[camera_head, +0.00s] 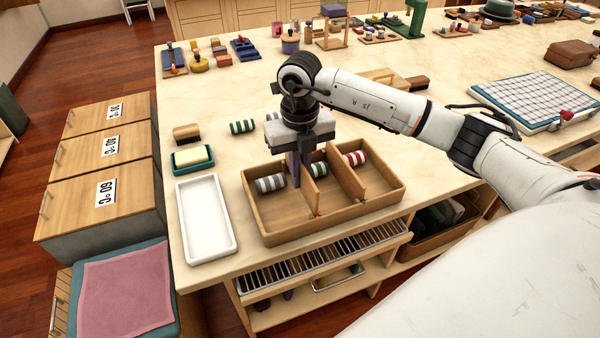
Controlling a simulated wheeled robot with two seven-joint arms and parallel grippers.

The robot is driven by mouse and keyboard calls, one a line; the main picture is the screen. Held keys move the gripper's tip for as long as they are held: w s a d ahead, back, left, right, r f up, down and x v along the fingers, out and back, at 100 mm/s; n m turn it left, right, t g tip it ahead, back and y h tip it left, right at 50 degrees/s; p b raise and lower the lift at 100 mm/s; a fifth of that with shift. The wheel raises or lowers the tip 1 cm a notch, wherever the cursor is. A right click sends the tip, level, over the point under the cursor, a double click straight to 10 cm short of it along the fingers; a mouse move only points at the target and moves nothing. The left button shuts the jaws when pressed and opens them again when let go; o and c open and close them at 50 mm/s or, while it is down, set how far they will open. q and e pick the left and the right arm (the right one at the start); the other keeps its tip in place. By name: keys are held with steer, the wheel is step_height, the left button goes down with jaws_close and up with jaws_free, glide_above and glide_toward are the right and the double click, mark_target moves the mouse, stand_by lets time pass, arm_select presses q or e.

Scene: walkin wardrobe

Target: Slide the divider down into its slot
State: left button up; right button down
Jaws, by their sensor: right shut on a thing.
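A wooden box (290,236) stands near the table's front edge. It has a left divider (315,198) and a right divider (350,182). My right gripper (301,172) points down over the left divider and is shut on it near its back end. The gripper hides the divider's top there, and I cannot tell if it sits fully down in its slot. A grey striped roll (270,184) lies in the left compartment, a green striped roll (319,170) in the middle one, and a red striped roll (355,159) in the right one. My left gripper is not in view.
A white tray (206,218) stands left of the box. A soap dish (194,160), a brush (187,133) and another green striped roll (242,127) lie behind. A checked cloth on a board (535,97) is at the right.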

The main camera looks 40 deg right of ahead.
steer(key=shift+f+b, duration=1.2)
steer(key=shift+f, duration=0.65)
steer(key=c, duration=1.8)
jaws_free()
steer(key=shift+r, duration=0.1)
steer(key=shift+c, duration=0.2)
steer(key=shift+r, duration=0.25)
step_height(320, 180, up, 9)
steer(key=shift+r, duration=0.4)
